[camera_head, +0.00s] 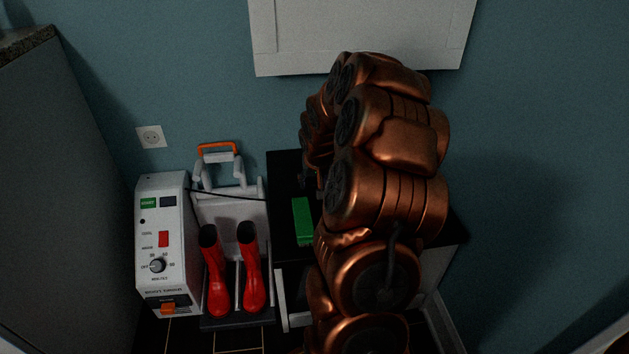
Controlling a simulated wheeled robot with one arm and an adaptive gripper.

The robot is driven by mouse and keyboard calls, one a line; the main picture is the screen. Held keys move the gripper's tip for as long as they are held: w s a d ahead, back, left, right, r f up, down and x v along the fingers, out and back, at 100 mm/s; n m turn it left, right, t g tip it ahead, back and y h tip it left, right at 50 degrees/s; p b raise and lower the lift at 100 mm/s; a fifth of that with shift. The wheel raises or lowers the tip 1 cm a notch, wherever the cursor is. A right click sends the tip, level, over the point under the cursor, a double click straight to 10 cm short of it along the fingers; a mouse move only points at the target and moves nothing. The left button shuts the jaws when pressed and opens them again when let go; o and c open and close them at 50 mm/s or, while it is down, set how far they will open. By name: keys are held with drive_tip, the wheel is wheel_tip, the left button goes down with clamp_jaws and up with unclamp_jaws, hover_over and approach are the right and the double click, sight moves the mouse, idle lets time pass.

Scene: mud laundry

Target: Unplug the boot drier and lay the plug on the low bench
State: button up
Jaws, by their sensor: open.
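The boot drier (163,235) is a white unit at the lower left, with a dial, a red switch and labels. The wall socket (151,137) above it shows an empty face with no plug in it. A thin black cable (228,195) runs across behind the boots towards the low bench (285,172), which has a dark top. I cannot make out the plug. My gripper (312,183) is over the bench, open, and mostly hidden behind my copper arm. I cannot see anything between its fingers.
Red boots (252,272) stand beside the drier's control box. A white rack with an orange handle (217,148) is behind them. A green block (303,221) lies on the bench. A grey cabinet (65,190) bounds the left, and a white panel (360,35) hangs on the wall.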

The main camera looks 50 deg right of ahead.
drive_tip(key=shift+r, duration=0.1)
drive_tip(key=v, duration=1.2)
drive_tip(key=s+a+r+n+g+y+p, duration=0.15)
drive_tip(key=s+a+r+p, duration=0.25)
drive_tip(key=a+r+p, duration=0.65)
drive_tip(key=s+a+r+n+g+y+p, duration=0.1)
drive_tip(key=s+a+r+n+p, duration=0.25)
drive_tip(key=a+r+p, duration=0.7)
drive_tip(key=s+a+r+n+g+p, duration=0.1)
drive_tip(key=s+a+r+p, duration=0.5)
drive_tip(key=s+r+p, duration=0.3)
drive_tip(key=s+a+r+n+g+p, duration=0.1)
drive_tip(key=s+a+r+p, duration=0.6)
drive_tip(key=s+r+p, duration=0.2)
drive_tip(key=shift+s+g+p, duration=0.35)
drive_tip(key=shift+s+p, duration=0.05)
